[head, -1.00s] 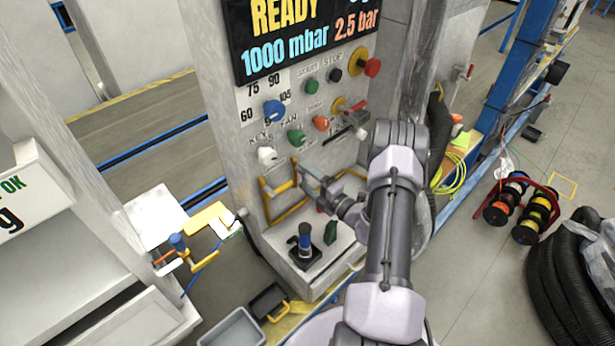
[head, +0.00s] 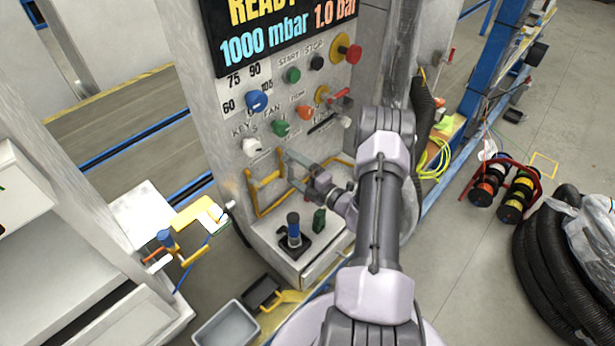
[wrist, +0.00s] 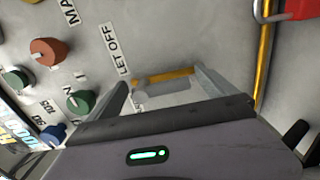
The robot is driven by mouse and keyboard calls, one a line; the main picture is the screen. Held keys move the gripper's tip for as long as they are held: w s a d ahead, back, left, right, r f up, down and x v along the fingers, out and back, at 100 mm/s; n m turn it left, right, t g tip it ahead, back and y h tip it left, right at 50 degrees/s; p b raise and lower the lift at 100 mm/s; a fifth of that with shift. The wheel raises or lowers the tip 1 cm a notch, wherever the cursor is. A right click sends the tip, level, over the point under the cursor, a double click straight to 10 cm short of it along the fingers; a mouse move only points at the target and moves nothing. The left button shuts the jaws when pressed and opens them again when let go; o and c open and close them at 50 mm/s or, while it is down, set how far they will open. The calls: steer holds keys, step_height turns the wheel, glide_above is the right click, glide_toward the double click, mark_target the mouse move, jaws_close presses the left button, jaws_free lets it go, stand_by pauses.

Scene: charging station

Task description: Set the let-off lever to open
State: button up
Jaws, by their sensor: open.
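The LET OFF label (wrist: 113,48) shows on the grey panel in the wrist view, just beyond my fingers. Between the fingers is a short grey cylindrical part (wrist: 158,88) with a yellow bar (wrist: 165,76) behind it. I take this to be the let-off lever, but its setting cannot be told. My gripper (wrist: 160,82) is open around this space, with no clear contact visible. In the head view my gripper (head: 300,164) is at the lower panel, beside a yellow frame (head: 262,190); the lever is not distinct there.
Knobs sit above my gripper, including a green one (head: 281,128) and an orange one (head: 304,112). A red-handled lever (head: 338,97) is at the right. A grey bin (head: 225,325) is on the floor.

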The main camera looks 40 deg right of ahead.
steer(key=s+d+p, duration=0.1)
steer(key=s+p, duration=0.1)
steer(key=s, duration=1.4)
steer(key=shift+s+d, duration=0.15)
steer(key=shift+s, duration=0.15)
